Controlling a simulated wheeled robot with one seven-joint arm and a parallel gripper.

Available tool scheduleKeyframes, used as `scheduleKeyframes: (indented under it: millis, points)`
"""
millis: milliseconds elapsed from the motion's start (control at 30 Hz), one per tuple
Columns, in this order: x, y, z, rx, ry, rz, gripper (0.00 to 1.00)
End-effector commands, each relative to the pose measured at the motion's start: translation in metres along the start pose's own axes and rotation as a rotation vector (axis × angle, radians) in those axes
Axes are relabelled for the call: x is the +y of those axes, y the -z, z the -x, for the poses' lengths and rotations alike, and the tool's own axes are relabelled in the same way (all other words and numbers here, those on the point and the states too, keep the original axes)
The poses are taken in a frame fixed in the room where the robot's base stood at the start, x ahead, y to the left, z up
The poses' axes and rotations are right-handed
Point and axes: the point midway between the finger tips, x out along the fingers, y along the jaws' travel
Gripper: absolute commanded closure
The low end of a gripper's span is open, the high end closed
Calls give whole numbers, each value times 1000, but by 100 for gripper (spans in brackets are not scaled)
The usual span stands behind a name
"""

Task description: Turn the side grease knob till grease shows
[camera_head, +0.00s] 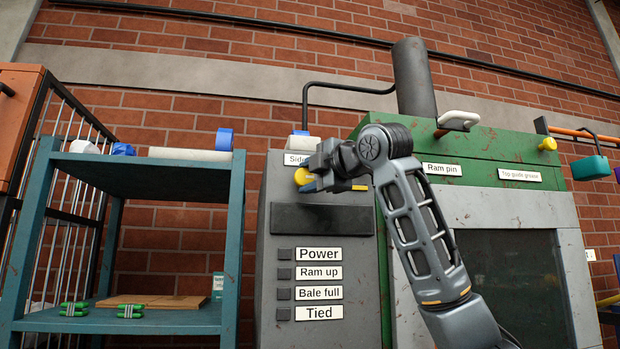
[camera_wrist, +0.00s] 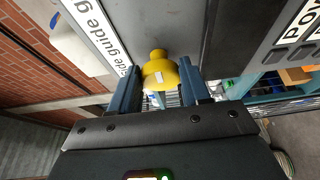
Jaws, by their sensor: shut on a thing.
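The side grease knob is a yellow knob (camera_head: 303,177) on the upper front of the grey control cabinet (camera_head: 350,270), just under a label whose visible part reads "Side". In the wrist view the yellow knob (camera_wrist: 160,75) sits between the two blue-grey fingers, with a small white mark on its face. My gripper (camera_head: 312,180) is shut on the knob; the wrist view also shows my gripper (camera_wrist: 160,90) from behind. The label (camera_wrist: 98,30) beside the knob reads "ide guide g". I see no grease around the knob; my gripper hides part of it in the head view.
A dark panel and status labels such as Power (camera_head: 318,254) lie below the knob. A green machine top (camera_head: 480,150) with another yellow knob (camera_head: 547,144) is at right. A blue shelf (camera_head: 140,175) with rolls stands at left.

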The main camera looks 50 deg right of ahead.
Motion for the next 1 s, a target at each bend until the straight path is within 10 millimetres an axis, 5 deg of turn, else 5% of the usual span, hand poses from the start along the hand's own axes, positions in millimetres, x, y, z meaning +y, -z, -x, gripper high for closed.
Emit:
scheduleKeyframes:
  millis: [367,400,633,1000]
  points:
    - [-2,-1,0,-2,2,-5,84]
    - [-2,-1,0,-2,2,-5,53]
    - [-1,0,0,-1,0,-5,31]
    - [-1,0,10,-1,-2,-3,30]
